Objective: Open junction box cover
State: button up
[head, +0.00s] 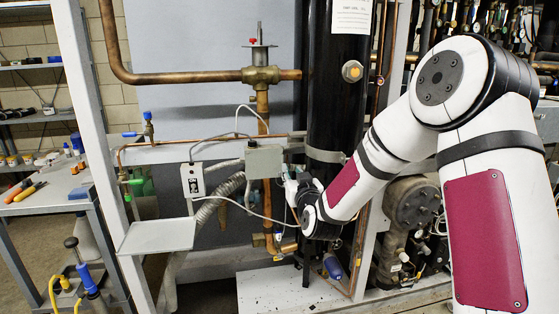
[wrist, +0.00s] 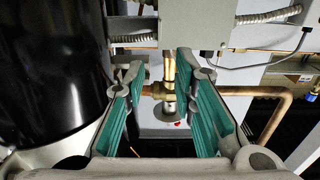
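A grey junction box (head: 264,161) is mounted in front of the vertical copper pipe, left of the black cylinder. In the wrist view a grey box (wrist: 192,22), apparently the same one, is at the top, beyond the fingertips. Its cover cannot be told apart from its body. My gripper (head: 290,183) is just right of and slightly below the box in the head view, partly hidden by my wrist. In the wrist view my gripper (wrist: 158,75) is open, with green pads wide apart and nothing held. A brass fitting (wrist: 168,85) shows between the fingers, farther back.
The black cylinder (head: 335,90) stands close to my gripper. A smaller light box (head: 193,181) and a flat grey plate (head: 158,235) are left of the junction box. Flexible conduit (head: 215,200) and thin cables run around them. A tool bench (head: 50,190) is at far left.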

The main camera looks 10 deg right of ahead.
aim_at(265, 165)
jog(key=w, duration=1.2)
jog(key=shift+w+b, duration=0.15)
jog(key=shift+b, duration=0.25)
grip_shut()
